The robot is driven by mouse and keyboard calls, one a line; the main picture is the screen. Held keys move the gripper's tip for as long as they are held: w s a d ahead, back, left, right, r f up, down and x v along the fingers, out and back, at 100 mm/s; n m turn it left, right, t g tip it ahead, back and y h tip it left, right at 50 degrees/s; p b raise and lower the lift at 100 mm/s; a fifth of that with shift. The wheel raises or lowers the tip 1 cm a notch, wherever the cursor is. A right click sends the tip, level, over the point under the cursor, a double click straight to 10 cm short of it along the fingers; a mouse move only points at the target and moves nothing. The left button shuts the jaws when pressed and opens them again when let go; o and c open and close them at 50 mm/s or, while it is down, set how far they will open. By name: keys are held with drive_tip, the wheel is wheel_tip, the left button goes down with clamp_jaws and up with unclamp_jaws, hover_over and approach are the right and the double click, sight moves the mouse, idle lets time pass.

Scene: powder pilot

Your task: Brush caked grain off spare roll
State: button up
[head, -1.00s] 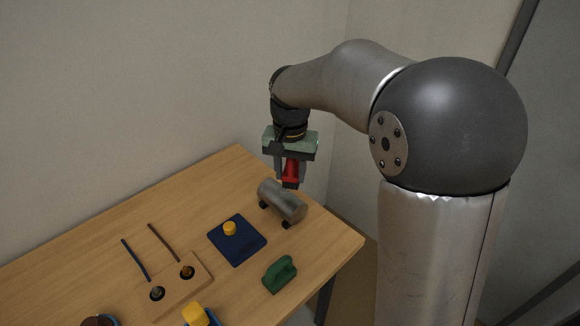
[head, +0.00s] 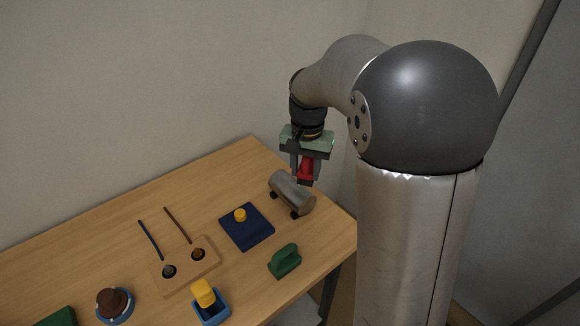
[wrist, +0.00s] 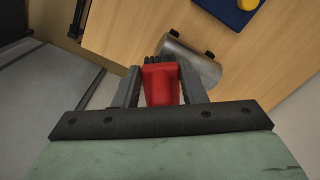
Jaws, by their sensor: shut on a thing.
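The spare roll (head: 291,192) is a grey metal cylinder lying on dark supports near the far right corner of the table. It also shows in the wrist view (wrist: 190,62), just beyond the brush. My gripper (head: 304,178) is shut on a red brush (wrist: 161,86) with dark bristles, held between its two fingers. The bristles (wrist: 164,59) overlap the roll's left end in the wrist view. In the head view the brush is just above and behind the roll's upper right side; I cannot tell whether it touches. No caked grain is clear at this size.
A blue pad with a yellow knob (head: 253,232), a green handled block (head: 284,262) and a wooden holder (head: 184,268) with two rods behind it stand on the table (head: 100,243). A blue cup with a yellow item (head: 211,310) and a brown-topped blue dish (head: 115,305) are at the front.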

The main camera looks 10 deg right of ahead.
sight(305, 184)
wheel_tip(305, 184, down, 7)
drive_tip(key=b, duration=0.5)
drive_tip(key=shift+d+f, duration=0.1)
drive_tip(key=shift+f, duration=0.05)
drive_tip(key=shift+w+a+p, duration=0.2)
drive_tip(key=shift+w+a, duration=0.05)
drive_tip(key=shift+w, duration=0.25)
drive_tip(key=shift+w+a+p, duration=0.2)
drive_tip(key=shift+w, duration=0.25)
drive_tip(key=shift+c, duration=0.6)
drive_tip(key=shift+w+a+f, duration=0.15)
drive_tip(key=shift+w+a, duration=0.1)
drive_tip(key=shift+w, duration=0.2)
drive_tip(key=shift+w+a+f, duration=0.1)
drive_tip(key=shift+w+a, duration=0.15)
drive_tip(key=shift+w, duration=0.2)
drive_tip(key=s, duration=0.1)
drive_tip(key=s+d, duration=0.2)
drive_tip(key=shift+s+b, duration=0.3)
drive_tip(key=shift+b, duration=0.1)
drive_tip(key=shift+r+p, duration=2.85)
drive_tip(key=shift+r, duration=1.3)
